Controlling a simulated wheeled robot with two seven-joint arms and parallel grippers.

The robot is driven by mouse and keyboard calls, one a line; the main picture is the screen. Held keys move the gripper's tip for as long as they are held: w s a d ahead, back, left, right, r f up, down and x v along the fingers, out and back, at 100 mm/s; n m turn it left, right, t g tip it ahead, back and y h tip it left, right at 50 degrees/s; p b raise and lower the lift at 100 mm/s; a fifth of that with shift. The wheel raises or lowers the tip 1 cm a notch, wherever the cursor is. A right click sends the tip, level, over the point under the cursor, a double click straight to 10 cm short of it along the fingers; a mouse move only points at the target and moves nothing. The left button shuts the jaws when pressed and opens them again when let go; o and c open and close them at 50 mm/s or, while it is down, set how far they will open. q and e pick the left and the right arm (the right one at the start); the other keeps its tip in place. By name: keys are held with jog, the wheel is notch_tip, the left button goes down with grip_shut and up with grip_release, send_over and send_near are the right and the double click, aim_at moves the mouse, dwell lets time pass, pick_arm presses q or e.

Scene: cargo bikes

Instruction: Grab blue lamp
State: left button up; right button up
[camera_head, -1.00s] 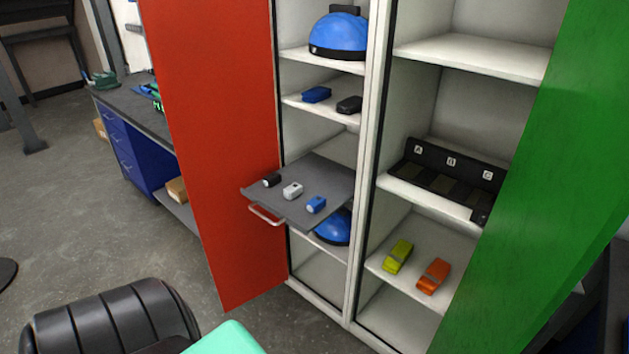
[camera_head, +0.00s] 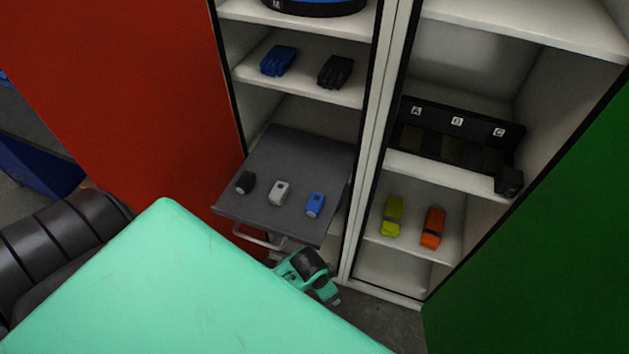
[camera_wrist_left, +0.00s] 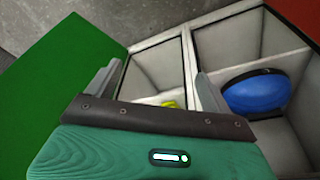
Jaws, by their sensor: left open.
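The blue lamp (camera_head: 315,204) lies at the right side of a grey pull-out tray (camera_head: 270,165) in the left cabinet section. A white lamp (camera_head: 280,193) and a black lamp (camera_head: 245,182) lie to its left on the same tray. In the head view my teal left arm reaches in from below, its wrist end below the tray's front edge; the fingers are not clear there. In the left wrist view my left gripper (camera_wrist_left: 157,88) is open with nothing between its fingers. The blue lamp cannot be made out in that view. My right gripper is not in view.
Blue gloves (camera_head: 278,61) and black gloves (camera_head: 335,72) lie on the shelf above. A black A-B-C holder (camera_head: 458,140), a yellow item (camera_head: 392,216) and an orange item (camera_head: 432,228) sit in the right section. Open red (camera_head: 120,90) and green (camera_head: 540,230) doors flank the cabinet.

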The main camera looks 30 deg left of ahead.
pick_arm(q)
jog(key=w+d+r+m+g+p, duration=0.1)
jog(key=w+d+r+m, duration=0.2)
jog(key=r, duration=0.5)
jog(key=w+d+r+m+p, duration=0.1)
jog(key=w+r+m, duration=0.25)
jog(key=r, duration=0.45)
jog(key=m+g+y, duration=0.2)
jog(key=m+y, duration=0.2)
jog(key=y, duration=0.1)
send_near(315, 201)
jog(key=shift+g+y, duration=0.3)
jog(key=p+x, duration=0.2)
jog(key=x, duration=0.2)
jog(key=shift+f, duration=0.2)
jog(key=x, duration=0.1)
jog(key=p+x, duration=0.1)
jog(key=x, duration=0.1)
jog(key=p+x, duration=0.1)
jog(key=x, duration=0.1)
jog(key=shift+w+d+f, duration=0.15)
jog(key=shift+w, duration=0.05)
jog(key=shift+f, duration=0.3)
jog(key=c, duration=1.1)
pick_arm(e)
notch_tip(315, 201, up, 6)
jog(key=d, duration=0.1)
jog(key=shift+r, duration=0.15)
